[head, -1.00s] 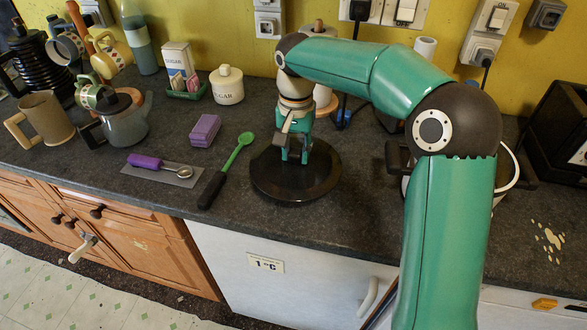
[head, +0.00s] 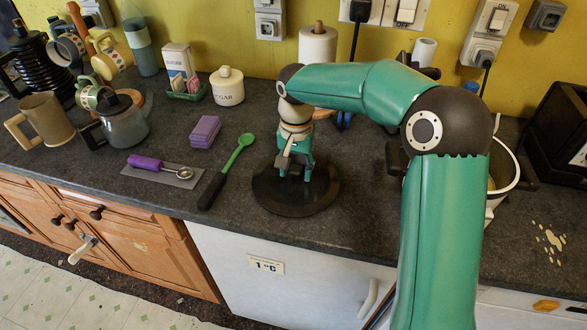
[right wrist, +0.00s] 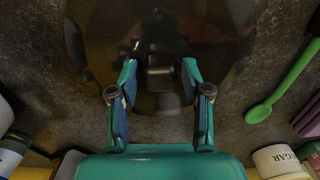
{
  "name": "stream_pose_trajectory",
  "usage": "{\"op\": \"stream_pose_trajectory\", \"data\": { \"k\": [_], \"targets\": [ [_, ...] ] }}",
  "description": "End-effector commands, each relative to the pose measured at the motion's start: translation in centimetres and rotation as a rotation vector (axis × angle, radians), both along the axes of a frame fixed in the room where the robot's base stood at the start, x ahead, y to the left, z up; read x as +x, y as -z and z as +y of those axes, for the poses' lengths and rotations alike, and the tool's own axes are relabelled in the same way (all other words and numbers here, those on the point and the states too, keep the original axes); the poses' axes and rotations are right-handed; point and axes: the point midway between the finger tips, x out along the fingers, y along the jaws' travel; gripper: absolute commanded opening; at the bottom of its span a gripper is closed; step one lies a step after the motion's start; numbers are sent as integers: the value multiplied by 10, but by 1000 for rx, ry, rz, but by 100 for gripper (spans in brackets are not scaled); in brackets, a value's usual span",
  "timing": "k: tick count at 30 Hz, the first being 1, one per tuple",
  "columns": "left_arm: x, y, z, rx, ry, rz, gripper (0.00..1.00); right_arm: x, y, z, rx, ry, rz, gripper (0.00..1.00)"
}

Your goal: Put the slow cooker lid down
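The dark round slow cooker lid (head: 290,206) lies knob up on the grey counter near its front edge. It also shows in the right wrist view (right wrist: 100,45), with its dark knob (right wrist: 160,75) in the middle. My right gripper (head: 295,177) points down over the lid. In the right wrist view its two fingers (right wrist: 160,78) stand apart on either side of the knob, with a gap showing on each side. The slow cooker (head: 507,165) is at the right, mostly hidden behind my right arm. My left gripper is not in view.
Left of the lid lie a green spoon with black handle (head: 240,153), a purple block (head: 203,131) and a purple-handled scoop (head: 147,162). A sugar jar (head: 227,87) and a paper towel roll (head: 318,46) stand behind. A toaster (head: 562,130) is far right.

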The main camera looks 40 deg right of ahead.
Motion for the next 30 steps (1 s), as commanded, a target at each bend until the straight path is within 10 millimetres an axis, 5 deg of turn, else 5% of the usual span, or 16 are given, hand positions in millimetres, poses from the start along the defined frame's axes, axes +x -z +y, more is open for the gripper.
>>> {"op": "stream_pose_trajectory", "data": {
  "k": [14, 30],
  "targets": [
    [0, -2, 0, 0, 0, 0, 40, 1, -9, 0, 0, 0, -3, 58],
    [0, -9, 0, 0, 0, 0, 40, 1, -106, 0, 0, 0, -4, 58]
  ]
}}
